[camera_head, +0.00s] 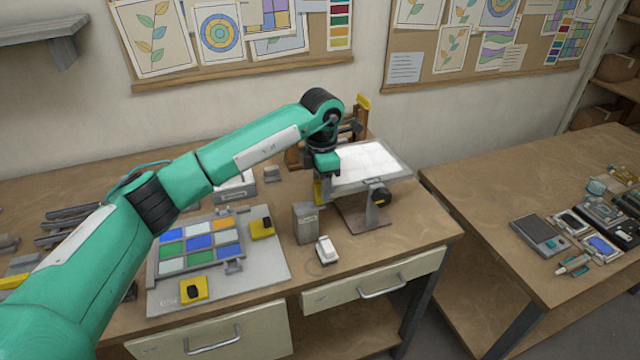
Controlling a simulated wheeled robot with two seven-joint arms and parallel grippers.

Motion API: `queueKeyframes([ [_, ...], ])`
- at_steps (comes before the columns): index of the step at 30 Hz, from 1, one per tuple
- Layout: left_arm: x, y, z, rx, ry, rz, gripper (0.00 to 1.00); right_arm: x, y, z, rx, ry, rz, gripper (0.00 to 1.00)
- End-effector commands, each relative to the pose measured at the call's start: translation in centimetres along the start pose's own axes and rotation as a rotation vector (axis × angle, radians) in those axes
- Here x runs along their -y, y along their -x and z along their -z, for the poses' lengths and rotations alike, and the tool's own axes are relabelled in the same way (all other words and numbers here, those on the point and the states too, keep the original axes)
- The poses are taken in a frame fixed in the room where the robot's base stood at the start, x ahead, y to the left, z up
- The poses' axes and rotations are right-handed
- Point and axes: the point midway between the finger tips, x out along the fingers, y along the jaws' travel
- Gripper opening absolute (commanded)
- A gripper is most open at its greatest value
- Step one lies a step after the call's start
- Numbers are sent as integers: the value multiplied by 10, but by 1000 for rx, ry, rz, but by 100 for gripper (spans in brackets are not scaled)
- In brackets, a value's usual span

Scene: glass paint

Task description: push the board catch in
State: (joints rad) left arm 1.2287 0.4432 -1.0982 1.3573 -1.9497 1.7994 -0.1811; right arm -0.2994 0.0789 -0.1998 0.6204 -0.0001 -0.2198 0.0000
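A tilted white board (368,163) in a grey frame stands on a brown base at the back right of the bench. A black round knob (380,196) sits on its grey side support at the front right. A catch cannot be told apart for certain. My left arm reaches across from the left, and my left gripper (322,180) points down at the board's left edge. A small yellow part (319,192) shows just below it. The fingers are mostly hidden or too small, so I cannot tell whether they are open or touching anything. My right gripper is out of view.
A grey panel of coloured glass squares (200,242) lies front left, with yellow clamps (262,229) beside it. A grey box (306,223) and a small white item (326,250) stand before the board. The bench's right front corner is clear. A second table (500,205) stands right.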

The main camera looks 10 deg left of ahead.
Motion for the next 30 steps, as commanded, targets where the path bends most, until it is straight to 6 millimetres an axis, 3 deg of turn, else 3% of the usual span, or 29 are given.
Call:
queueKeyframes([
  [8, -1, 7, 0, -1, 0, -1, 40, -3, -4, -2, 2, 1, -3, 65],
  [24, 0, 113, -2, 0, -1, -2, 40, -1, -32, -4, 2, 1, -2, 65],
  [30, 0, 133, -2, -2, 0, 1, 40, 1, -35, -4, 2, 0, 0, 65],
])
